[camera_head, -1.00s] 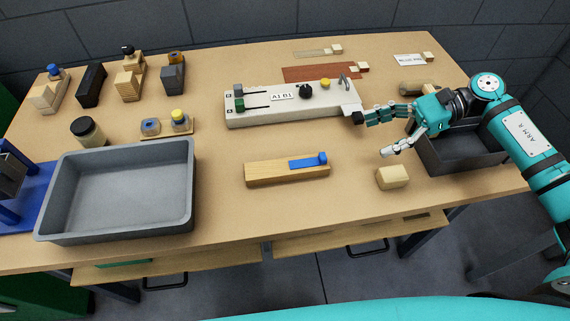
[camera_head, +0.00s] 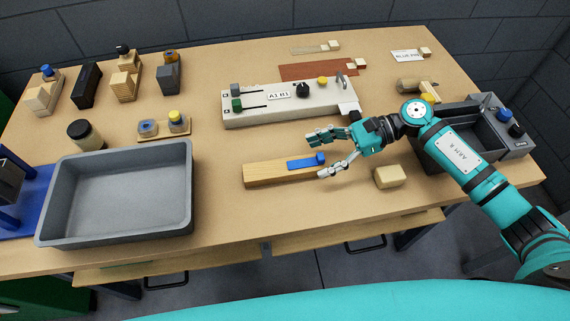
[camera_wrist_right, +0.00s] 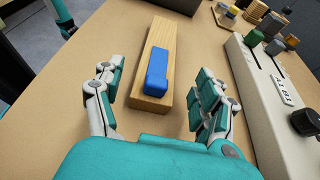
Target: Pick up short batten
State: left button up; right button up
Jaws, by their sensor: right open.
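A light wooden batten (camera_head: 275,174) with a blue grip piece (camera_head: 303,162) on top lies on the bench in front of the grey control unit.
The control unit (camera_head: 262,109) stands close behind my right fingers. A small wooden block (camera_head: 389,176) lies to the right of the batten. A large grey tray (camera_head: 65,225) stands at the left, and a dark bin (camera_head: 470,165) at the right. The bench in front of the batten is clear.

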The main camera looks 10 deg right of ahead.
aim_at(300, 163)
jog(key=x, duration=0.1)
jog(key=p+x, duration=0.2)
jog(key=x, duration=0.1)
jog(key=shift+s+a+r, duration=0.15)
jog(key=shift+a+r, duration=0.05)
jog(key=shift+r, duration=0.05)
jog(key=shift+a+f+p, duration=0.3)
jog(key=shift+a+p, duration=0.05)
jog(key=shift+a, duration=0.15)
jog(key=c, duration=1.4)
jog(key=shift+d, duration=0.1)
